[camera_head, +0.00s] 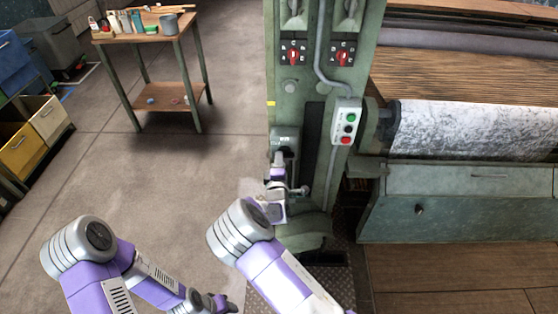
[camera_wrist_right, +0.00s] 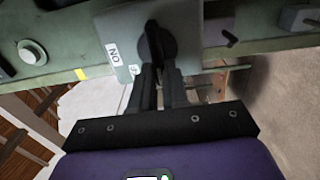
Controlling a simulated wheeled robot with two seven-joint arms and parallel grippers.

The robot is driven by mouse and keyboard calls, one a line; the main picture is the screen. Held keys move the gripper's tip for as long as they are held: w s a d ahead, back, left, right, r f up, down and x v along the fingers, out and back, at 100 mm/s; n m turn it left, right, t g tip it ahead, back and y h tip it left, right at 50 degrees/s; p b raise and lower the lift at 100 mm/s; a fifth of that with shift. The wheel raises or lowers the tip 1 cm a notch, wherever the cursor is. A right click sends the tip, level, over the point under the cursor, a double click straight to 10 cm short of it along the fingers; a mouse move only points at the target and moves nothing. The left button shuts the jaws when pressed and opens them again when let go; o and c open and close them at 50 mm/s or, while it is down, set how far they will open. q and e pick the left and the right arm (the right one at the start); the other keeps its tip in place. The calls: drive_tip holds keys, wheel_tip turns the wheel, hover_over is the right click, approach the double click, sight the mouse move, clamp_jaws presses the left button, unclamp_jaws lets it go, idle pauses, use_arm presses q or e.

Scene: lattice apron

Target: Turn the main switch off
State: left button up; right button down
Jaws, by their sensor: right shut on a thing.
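The main switch is a black rotary knob (camera_wrist_right: 155,40) on a grey plate (camera_wrist_right: 118,22) in the right wrist view. A white "ON" label (camera_wrist_right: 113,53) sits left of the knob, and a small green-marked label (camera_wrist_right: 135,70) sits lower, partly hidden. My right gripper (camera_wrist_right: 158,78) has its dark fingers shut on the knob. In the head view, my right gripper (camera_head: 279,178) is at the green machine column, where the knob cannot be made out. My left gripper (camera_head: 217,302) is low in the head view, away from the machine; its fingers are too small to judge.
The green column (camera_head: 290,95) carries red selector switches (camera_head: 293,57) and a push-button box (camera_head: 346,122) above my right gripper. A loom with pale cloth (camera_head: 470,128) stands to the right. A work table (camera_head: 145,28) and bins (camera_head: 20,148) stand left. The floor between is clear.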

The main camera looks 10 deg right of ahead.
drive_tip(key=c, duration=1.1)
unclamp_jaws()
drive_tip(key=shift+c, duration=0.2)
drive_tip(key=p+v, duration=0.1)
drive_tip(key=v, duration=0.6)
drive_tip(key=shift+s, duration=0.3)
